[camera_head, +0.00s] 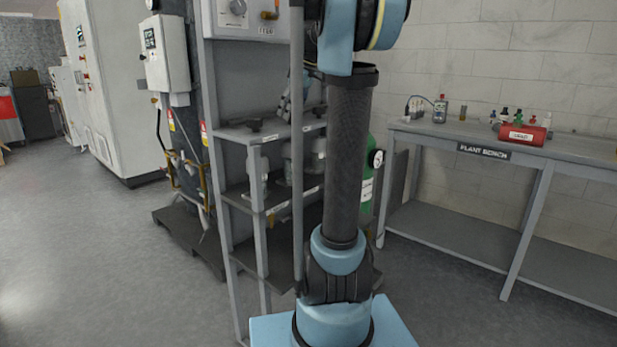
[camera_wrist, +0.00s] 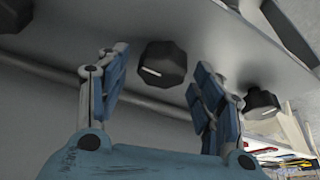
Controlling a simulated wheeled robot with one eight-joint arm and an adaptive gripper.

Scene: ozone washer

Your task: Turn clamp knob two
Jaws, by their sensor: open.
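In the wrist view a black fluted clamp knob (camera_wrist: 163,64) with a white line sits on a grey plate, between the two fingers of my gripper (camera_wrist: 160,78). The fingers are spread, one on each side of the knob, with a visible gap at each side. A second black knob (camera_wrist: 261,102) with a white line is to the right, outside the fingers. I cannot read which number each knob has. In the head view my gripper (camera_head: 294,98) is over the rack's top shelf, partly hidden by my arm. A dark knob (camera_head: 253,125) shows at that shelf's left.
The grey rack (camera_head: 240,134) has uprights close to my arm, with metal fittings on a lower shelf. A green cylinder (camera_head: 367,190) stands behind. The plant bench (camera_head: 560,147) with bottles and a red container (camera_head: 522,135) is right. Open floor (camera_head: 110,250) lies left.

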